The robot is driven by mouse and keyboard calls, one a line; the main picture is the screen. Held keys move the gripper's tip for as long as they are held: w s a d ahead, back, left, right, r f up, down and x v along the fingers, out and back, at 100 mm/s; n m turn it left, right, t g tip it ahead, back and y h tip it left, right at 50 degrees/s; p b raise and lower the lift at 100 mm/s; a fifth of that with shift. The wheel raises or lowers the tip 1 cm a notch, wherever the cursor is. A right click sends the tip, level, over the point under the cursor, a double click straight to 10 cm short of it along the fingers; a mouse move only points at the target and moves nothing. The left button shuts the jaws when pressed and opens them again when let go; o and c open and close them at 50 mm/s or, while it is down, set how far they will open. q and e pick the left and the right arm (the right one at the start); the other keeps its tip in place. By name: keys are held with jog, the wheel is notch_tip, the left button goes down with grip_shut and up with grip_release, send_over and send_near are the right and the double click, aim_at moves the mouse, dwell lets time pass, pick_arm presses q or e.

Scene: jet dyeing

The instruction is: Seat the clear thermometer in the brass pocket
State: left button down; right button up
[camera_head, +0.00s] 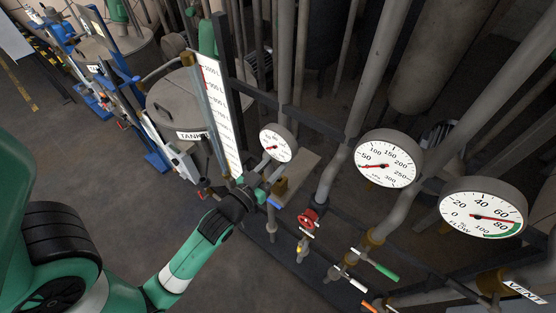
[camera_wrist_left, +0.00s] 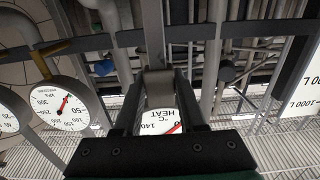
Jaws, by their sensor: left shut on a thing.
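The thermometer, a round white dial marked HEAT in °C, shows in the head view (camera_head: 278,143) just above and right of my left gripper (camera_head: 262,178). In the left wrist view the dial (camera_wrist_left: 160,122) appears upside down between the two dark fingers, partly hidden by the gripper body. A grey stem-like part (camera_wrist_left: 157,88) lies between the fingertips (camera_wrist_left: 160,78). The left gripper is shut on the thermometer; the exact contact is hard to see. My right gripper is out of view.
A tall level scale (camera_head: 222,115) stands close behind the gripper. A pressure gauge (camera_head: 387,158) and a FLOW gauge (camera_head: 484,207) stand on pipes at right. A red valve (camera_head: 308,218) and coloured-handled valves sit below. Open floor lies at left.

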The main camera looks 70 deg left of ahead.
pick_arm(q)
jog(key=shift+f+b, duration=2.8)
jog(key=shift+f, duration=0.4)
jog(key=shift+c, duration=2)
grip_release()
jog(key=shift+f, duration=0.1)
jog(key=b+v, duration=0.3)
jog(key=v, duration=0.8)
jog(key=shift+s, duration=0.25)
jog(key=shift+d, duration=0.1)
